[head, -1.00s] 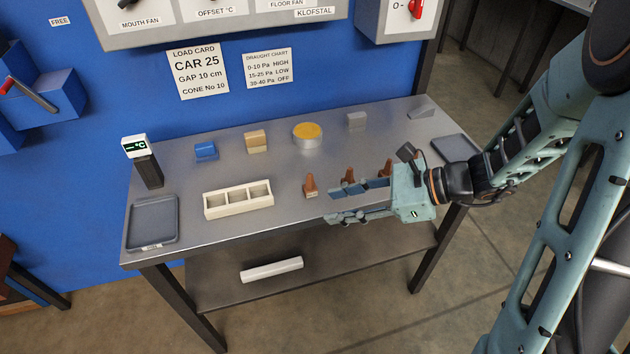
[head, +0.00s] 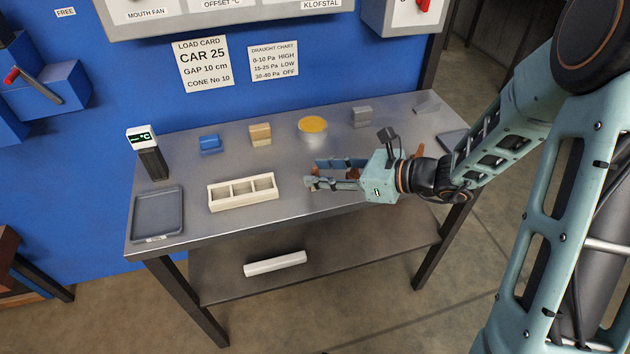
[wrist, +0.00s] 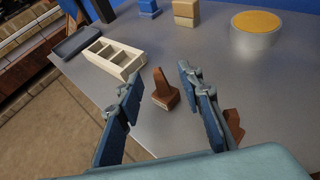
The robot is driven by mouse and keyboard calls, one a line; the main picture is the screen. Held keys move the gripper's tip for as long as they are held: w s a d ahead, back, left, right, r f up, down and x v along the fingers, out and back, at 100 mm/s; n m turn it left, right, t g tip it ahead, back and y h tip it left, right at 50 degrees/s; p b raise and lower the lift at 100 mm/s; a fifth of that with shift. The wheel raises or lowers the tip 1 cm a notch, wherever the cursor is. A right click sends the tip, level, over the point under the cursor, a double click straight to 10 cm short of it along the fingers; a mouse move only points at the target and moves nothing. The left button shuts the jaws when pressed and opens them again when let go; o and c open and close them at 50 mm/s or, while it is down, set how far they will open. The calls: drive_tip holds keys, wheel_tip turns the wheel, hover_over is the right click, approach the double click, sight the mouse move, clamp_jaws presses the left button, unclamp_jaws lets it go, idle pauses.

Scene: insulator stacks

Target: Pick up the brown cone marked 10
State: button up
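A brown cone (wrist: 165,92) stands on a square base on the metal table, between the two fingers of my gripper (wrist: 161,76) in the wrist view. Gaps show on both sides of it, and no number is readable. My gripper is open and low over the table. In the head view my gripper (head: 313,174) mostly hides this cone. A second brown cone (wrist: 234,125) shows partly behind the right finger in the wrist view. Another brown cone (head: 418,151) peeks out behind the gripper body in the head view.
A white three-compartment tray (head: 243,203) and a grey tray (head: 157,213) lie to the left. A blue block (head: 210,143), a tan block (head: 260,135), a round yellow-topped tin (head: 312,128) and a grey block (head: 361,117) stand farther back. The load card (head: 204,64) reads "CONE No 10".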

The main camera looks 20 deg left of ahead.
drive_tip(key=shift+x, duration=0.95)
clamp_jaws()
drive_tip(key=shift+r, duration=0.15)
